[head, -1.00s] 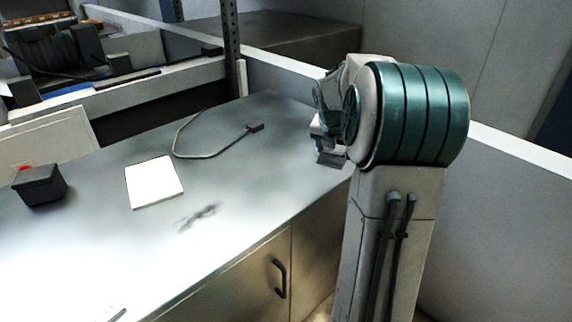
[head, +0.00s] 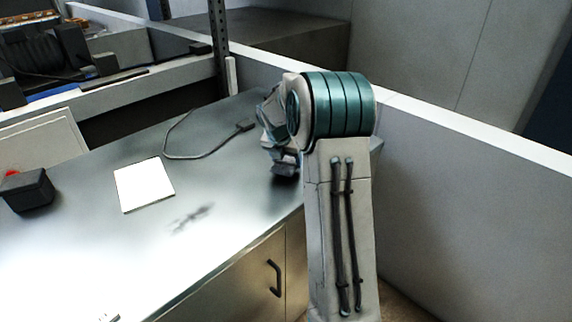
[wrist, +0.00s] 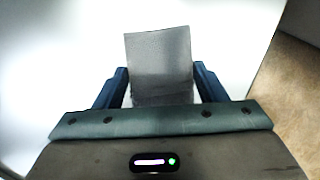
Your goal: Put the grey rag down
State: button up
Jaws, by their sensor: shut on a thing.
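The grey rag (wrist: 160,62) shows in the wrist view as a flat grey piece held between the two blue fingers of my gripper (wrist: 161,84). My gripper is shut on it. The bright metal counter top lies behind the rag in that view; I cannot tell whether the rag touches it. In the head view my gripper (head: 284,168) is over the right end of the counter (head: 110,245), partly hidden by my own arm. The rag is hard to make out there.
A white square sheet (head: 144,185), a black box with a red top (head: 28,190) and a cable with a dark plug (head: 243,125) lie on the counter. A dark smudge (head: 190,217) marks its middle. A post (head: 218,45) and a low partition (head: 470,135) bound the back and right.

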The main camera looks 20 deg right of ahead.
jog(key=shift+f, duration=1.2)
jog(key=shift+f, duration=0.2)
jog(key=o, duration=0.9)
jog(key=v, duration=1.2)
jog(key=s+a+m+y, duration=0.1)
jog(key=s+a+m, duration=0.3)
jog(key=s+m, duration=0.5)
jog(key=s+a+m+y, duration=0.1)
jog(key=s+a+m, duration=0.4)
jog(key=s+m, duration=0.4)
jog(key=s+a+m+y, duration=0.1)
jog(key=s+a+m, duration=0.4)
jog(key=s+m, duration=0.3)
jog(key=shift+s+a+f+m, duration=0.1)
jog(key=shift+s+a+m, duration=0.1)
jog(key=shift+s, duration=1)
jog(key=shift+s+a+f+m, duration=0.1)
jog(key=shift+s+f+m, duration=0.1)
jog(key=shift+s, duration=1)
